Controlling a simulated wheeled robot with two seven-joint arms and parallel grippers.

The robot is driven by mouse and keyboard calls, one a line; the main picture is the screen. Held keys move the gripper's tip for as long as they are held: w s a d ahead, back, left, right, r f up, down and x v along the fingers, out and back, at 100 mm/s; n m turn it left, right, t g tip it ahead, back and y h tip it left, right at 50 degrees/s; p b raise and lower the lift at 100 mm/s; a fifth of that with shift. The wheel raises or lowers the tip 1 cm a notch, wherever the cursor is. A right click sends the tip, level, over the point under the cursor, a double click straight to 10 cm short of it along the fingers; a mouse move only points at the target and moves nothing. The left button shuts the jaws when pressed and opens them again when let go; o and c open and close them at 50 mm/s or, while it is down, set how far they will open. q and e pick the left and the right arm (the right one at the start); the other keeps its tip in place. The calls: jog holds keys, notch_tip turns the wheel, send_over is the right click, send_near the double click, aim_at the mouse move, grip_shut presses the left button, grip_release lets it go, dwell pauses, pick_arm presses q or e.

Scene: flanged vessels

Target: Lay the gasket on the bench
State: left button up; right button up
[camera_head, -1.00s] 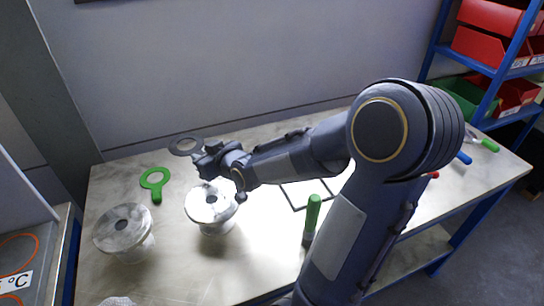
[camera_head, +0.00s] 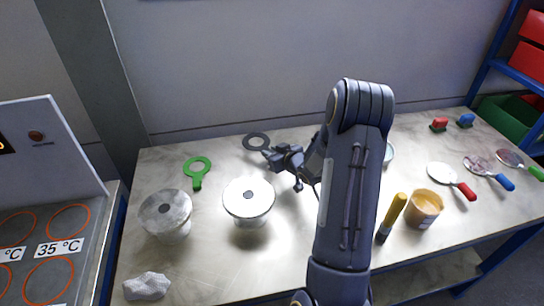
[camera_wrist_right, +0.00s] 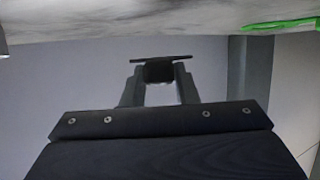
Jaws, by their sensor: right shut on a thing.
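The gasket is a dark grey ring with a tab (camera_head: 256,142), near the bench's back edge in the head view. My right gripper (camera_head: 271,154) is shut on its tab. In the right wrist view the gasket shows edge-on as a thin dark strip (camera_wrist_right: 161,58) between the fingertips (camera_wrist_right: 160,71), with a gap to the bench surface. It is held roughly level; its exact height is hard to tell. The pale marbled bench (camera_head: 290,265) lies below. My left gripper is not in view.
Two flanged vessels (camera_head: 166,212) (camera_head: 249,198) stand front left of the gasket. A green ring with a tab (camera_head: 197,170) lies to its left. A crumpled cloth (camera_head: 147,286), a yellow-handled tool (camera_head: 393,214), an amber jar (camera_head: 424,207) and several round-headed tools are around. Bench front centre is clear.

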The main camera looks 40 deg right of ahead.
notch_tip(320, 180, down, 2)
jog(key=shift+f, duration=0.1)
